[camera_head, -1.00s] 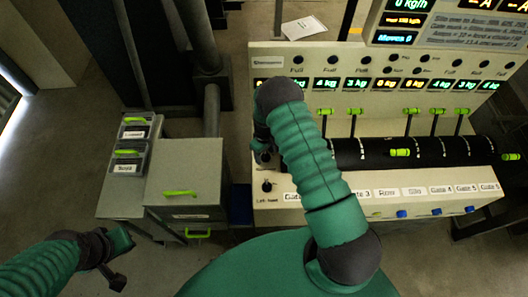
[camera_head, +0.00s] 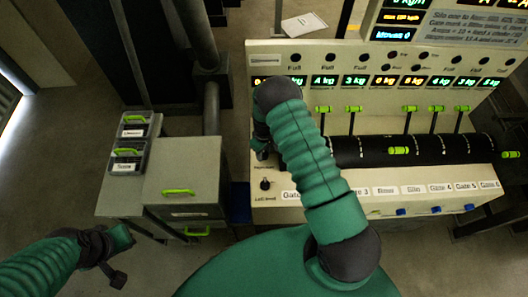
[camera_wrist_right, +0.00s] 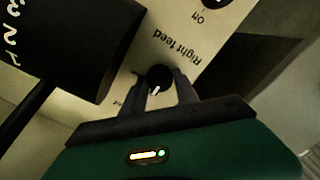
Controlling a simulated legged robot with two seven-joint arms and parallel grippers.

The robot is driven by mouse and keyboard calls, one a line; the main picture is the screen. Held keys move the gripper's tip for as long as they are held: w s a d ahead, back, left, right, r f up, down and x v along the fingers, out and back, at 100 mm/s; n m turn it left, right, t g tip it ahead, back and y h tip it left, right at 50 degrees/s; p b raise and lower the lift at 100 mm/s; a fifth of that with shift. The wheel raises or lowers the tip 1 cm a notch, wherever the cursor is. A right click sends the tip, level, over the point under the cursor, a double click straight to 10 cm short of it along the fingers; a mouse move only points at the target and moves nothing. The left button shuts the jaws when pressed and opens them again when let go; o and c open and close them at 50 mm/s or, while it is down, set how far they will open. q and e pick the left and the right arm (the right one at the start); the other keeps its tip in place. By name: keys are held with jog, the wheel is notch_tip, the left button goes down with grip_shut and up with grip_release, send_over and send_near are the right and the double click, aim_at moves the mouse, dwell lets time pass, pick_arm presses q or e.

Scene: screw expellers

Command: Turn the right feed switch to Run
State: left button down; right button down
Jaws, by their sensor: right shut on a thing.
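The right feed switch (camera_wrist_right: 158,79) is a small round black knob with a white pointer mark, beside the printed "Right feed" label on the cream panel. In the wrist view its pointer points toward the bottom of the picture. My right gripper (camera_wrist_right: 160,86) is shut on this knob, one finger on each side. In the head view my right gripper (camera_head: 261,146) is at the panel's left end, and my arm partly hides it and the switch. My left gripper (camera_head: 118,258) hangs at lower left, away from the panel; its jaw opening is unclear.
The left feed switch (camera_head: 265,184) sits just below on the same panel (camera_head: 285,214). A black cylinder (camera_head: 440,149) with green-handled levers lies along the machine to the right. A grey cabinet (camera_head: 185,160) with green handles stands left. Floor near my left gripper is clear.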

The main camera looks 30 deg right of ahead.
jog(key=shift+d, duration=0.1)
jog(key=shift+f+m+b, duration=0.15)
jog(key=shift+m+b, duration=0.65)
jog(key=shift+b, duration=0.05)
jog(key=m+b, duration=0.2)
jog(key=m, duration=0.1)
jog(key=m+b, duration=0.2)
jog(key=m, duration=0.2)
jog(key=shift+m+b, duration=0.75)
jog(key=shift+m, duration=0.85)
jog(key=shift+r, duration=0.2)
jog(key=c, duration=0.9)
grip_release()
jog(key=shift+c, duration=0.2)
